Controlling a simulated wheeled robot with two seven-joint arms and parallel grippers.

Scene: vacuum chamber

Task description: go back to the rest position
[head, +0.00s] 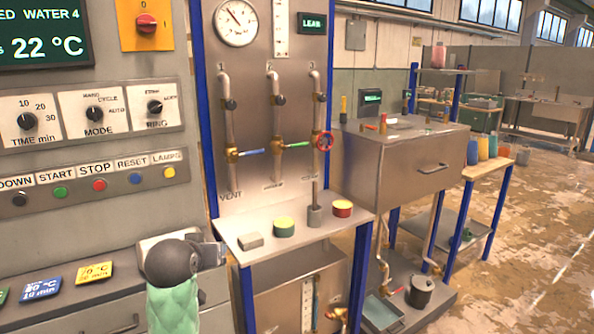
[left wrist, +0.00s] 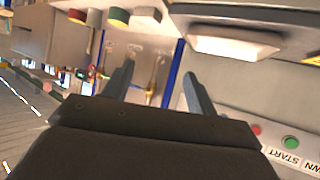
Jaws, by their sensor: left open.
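My left arm, with a green sleeve and a dark rounded joint, rises at the bottom of the head view. My left gripper (left wrist: 158,82) shows in the left wrist view with its two dark fingers apart and nothing between them. In the head view the gripper end (head: 213,253) is small and partly hidden by my wrist, in front of the control panel and left of the metal shelf (head: 268,238). My right gripper is in neither view.
The shelf carries a grey block (head: 250,241), a green-sided tin (head: 285,227) and a red-sided tin (head: 342,208). The button panel (head: 95,185) is at left. Open floor (head: 530,240) lies at right.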

